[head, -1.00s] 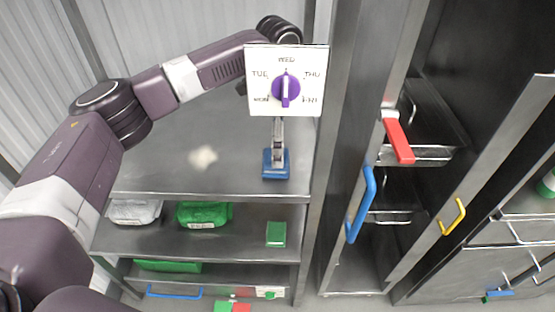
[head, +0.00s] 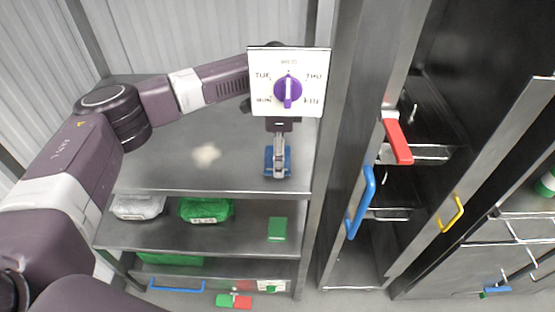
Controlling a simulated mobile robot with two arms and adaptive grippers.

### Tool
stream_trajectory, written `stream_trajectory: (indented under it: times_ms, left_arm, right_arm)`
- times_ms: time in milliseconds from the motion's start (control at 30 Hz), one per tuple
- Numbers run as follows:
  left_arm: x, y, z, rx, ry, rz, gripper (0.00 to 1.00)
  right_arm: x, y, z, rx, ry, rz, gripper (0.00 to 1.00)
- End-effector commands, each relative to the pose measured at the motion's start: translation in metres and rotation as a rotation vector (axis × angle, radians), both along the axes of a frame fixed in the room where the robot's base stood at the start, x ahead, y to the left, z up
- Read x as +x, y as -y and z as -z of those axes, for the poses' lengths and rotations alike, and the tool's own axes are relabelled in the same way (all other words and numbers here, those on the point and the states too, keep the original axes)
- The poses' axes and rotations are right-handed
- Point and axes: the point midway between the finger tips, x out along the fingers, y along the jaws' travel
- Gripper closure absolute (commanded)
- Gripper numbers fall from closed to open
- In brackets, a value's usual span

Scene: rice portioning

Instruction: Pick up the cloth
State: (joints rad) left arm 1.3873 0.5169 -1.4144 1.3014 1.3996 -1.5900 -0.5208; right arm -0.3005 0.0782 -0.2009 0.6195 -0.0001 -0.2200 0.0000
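A small blue item (head: 268,163), which looks like the folded cloth, lies near the front right of the upper steel shelf (head: 170,178). My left gripper (head: 279,172) points down over it. The fingers cover the middle of the blue item, with blue showing on both sides. The dial sign hides my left wrist, and I cannot tell whether the fingers are open or shut, or touching the cloth. My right gripper is not in view.
A white weekday sign with a purple dial (head: 288,91) stands in front of my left wrist. A pale patch (head: 206,155) lies on the shelf to the left. Green (head: 206,209) and white (head: 138,206) bags sit below. A steel cabinet with red (head: 397,141) and blue (head: 360,203) handles stands right.

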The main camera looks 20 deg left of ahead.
Motion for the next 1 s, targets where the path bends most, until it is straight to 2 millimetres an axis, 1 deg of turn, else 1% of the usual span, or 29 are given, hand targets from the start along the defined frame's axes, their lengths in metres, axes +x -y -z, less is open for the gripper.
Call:
stream_trajectory:
  times_ms: [167,267,367,600,700,833,1000]
  left_arm:
    - [0.000,0.000,0.000,0.000,0.000,0.000,0.49]
    - [0.000,0.000,-0.004,0.000,0.001,0.000,0.49]
    - [0.001,0.001,-0.016,-0.001,0.002,0.001,0.49]
    - [0.001,0.000,-0.064,-0.001,0.003,0.000,0.49]
    - [0.001,0.001,-0.081,-0.001,0.002,-0.001,0.49]
    - [0.000,0.001,-0.095,-0.001,0.000,0.000,0.49]
    - [0.000,0.000,-0.101,0.000,-0.001,0.000,0.49]
  right_arm:
    - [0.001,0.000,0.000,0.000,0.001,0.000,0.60]
    - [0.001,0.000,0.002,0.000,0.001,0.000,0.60]
    - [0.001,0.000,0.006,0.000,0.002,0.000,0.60]
    - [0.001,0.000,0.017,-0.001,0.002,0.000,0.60]
    - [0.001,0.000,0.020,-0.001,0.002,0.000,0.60]
    - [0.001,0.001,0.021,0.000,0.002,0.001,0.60]
    - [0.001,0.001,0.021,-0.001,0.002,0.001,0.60]
